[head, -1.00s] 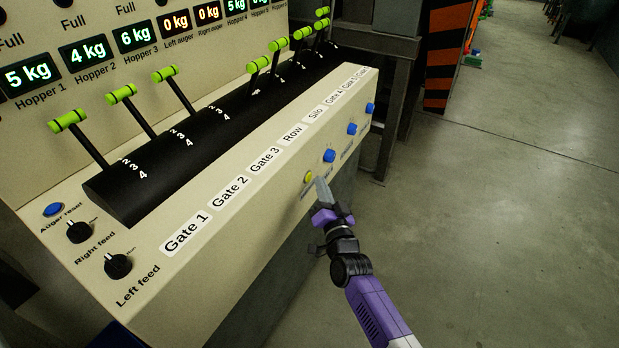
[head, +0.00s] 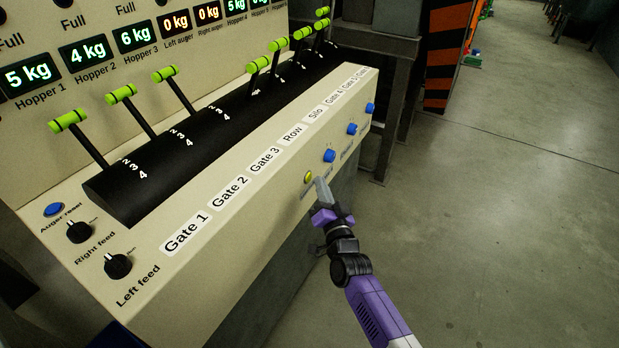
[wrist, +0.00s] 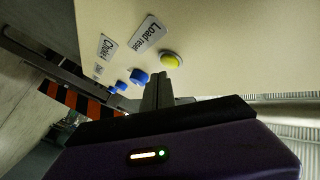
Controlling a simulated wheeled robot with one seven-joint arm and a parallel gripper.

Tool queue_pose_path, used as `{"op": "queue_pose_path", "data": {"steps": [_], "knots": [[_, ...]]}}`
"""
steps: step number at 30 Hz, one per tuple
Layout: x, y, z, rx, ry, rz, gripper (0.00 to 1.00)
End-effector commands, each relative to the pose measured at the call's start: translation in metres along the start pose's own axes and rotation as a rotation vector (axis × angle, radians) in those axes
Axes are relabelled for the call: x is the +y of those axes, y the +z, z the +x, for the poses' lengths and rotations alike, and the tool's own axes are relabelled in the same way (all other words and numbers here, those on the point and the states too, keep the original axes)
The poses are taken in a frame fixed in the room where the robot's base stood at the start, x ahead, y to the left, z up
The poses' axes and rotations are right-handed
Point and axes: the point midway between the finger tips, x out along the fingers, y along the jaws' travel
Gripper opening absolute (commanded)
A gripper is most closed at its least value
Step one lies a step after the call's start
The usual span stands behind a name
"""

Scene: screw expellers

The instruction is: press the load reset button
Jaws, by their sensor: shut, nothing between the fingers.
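The load reset button is a yellow round button (head: 308,177) on the front face of the cream control console (head: 225,255). In the wrist view the yellow button (wrist: 172,60) sits beside a label reading "Load res…", partly cut off from reading. My gripper (head: 322,184) is shut and empty, with its fingertips just right of and slightly below the yellow button in the head view. In the wrist view the fingertips (wrist: 160,76) are close to the button, a little below and left of it. I cannot tell whether they touch the panel.
Blue knobs (head: 329,156) sit on the same face, right of the yellow button. Green-handled levers (head: 165,74) line the console top. A blue auger reset button (head: 53,209) is at the left. Open floor (head: 500,230) lies to the right.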

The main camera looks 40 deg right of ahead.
Motion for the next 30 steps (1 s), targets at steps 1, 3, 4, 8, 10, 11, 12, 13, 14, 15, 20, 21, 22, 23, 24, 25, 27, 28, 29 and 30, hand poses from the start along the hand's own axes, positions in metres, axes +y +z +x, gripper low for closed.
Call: {"op": "queue_pose_path", "data": {"steps": [1,3,4,8,10,11,12,13,14,15,20,21,22,23,24,25,27,28,29,30], "knots": [[-0.0009,0.0,0.0008,0.0,-0.001,0.0,0.0],[-0.0024,0.0004,0.0024,0.0,-0.001,-0.001,0.0],[-0.0031,0.0008,0.0032,0.0,-0.002,-0.001,0.0],[-0.0053,0.0033,0.0059,0.0,-0.001,0.001,0.0],[-0.005,0.0038,0.0062,0.0,-0.001,0.0,0.0],[-0.0048,0.0039,0.0062,0.0,0.0,0.0,0.0],[-0.0046,0.0039,0.0061,0.0,0.0,0.0,0.0],[-0.0045,0.0039,0.006,0.0,0.0,0.0,0.0],[-0.0045,0.0039,0.006,0.0,0.0,0.0,0.0],[-0.0045,0.0039,0.006,0.0,0.0,0.0,0.0],[-0.0046,0.004,0.0062,0.0,0.0,0.0,0.0],[-0.0048,0.0041,0.0064,0.0,0.0,0.0,0.0],[-0.0049,0.0042,0.0065,0.0,0.0,0.0,0.0],[-0.0051,0.0043,0.0067,0.0,0.0,0.0,0.0],[-0.0053,0.0045,0.007,0.0,0.0,0.0,0.0],[-0.0054,0.0047,0.0072,0.0,0.0,0.0,0.0],[-0.0057,0.0051,0.0077,0.0,0.0,-0.001,0.0],[-0.0059,0.0053,0.0079,0.0,0.0,-0.001,0.0],[-0.006,0.0055,0.0081,0.0,0.0,-0.001,0.0],[-0.0061,0.0058,0.0084,0.0,0.0,-0.001,0.0]]}}
